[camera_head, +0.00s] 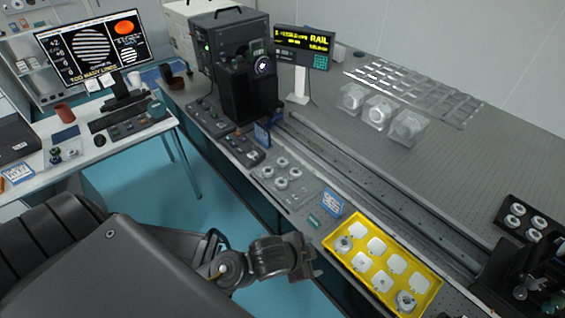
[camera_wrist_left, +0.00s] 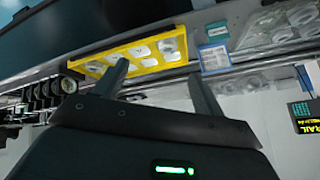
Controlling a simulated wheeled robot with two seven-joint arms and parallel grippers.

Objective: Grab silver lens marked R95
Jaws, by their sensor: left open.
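Several silver ring lenses are in view, but I cannot read R95 on any. Two silver lenses, one at the left end (camera_head: 343,244) and one at the near end (camera_head: 405,301), sit in a yellow tray (camera_head: 402,246) with several white pads. More lenses (camera_head: 282,172) lie in a clear tray behind a blue-and-white label card (camera_head: 331,201). My left gripper (camera_head: 316,262) is just left of the yellow tray. In the left wrist view the left gripper (camera_wrist_left: 160,82) is open and empty, with the yellow tray (camera_wrist_left: 130,43) beyond its fingers. My right gripper is not in view.
Clear boxes with silver lenses (camera_head: 380,112) stand on the table at the back. A black tray of lenses (camera_head: 515,215) is at the right. A long dark rail (camera_head: 370,180) runs behind the yellow tray. A black device (camera_head: 250,85) stands at the rail's far end.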

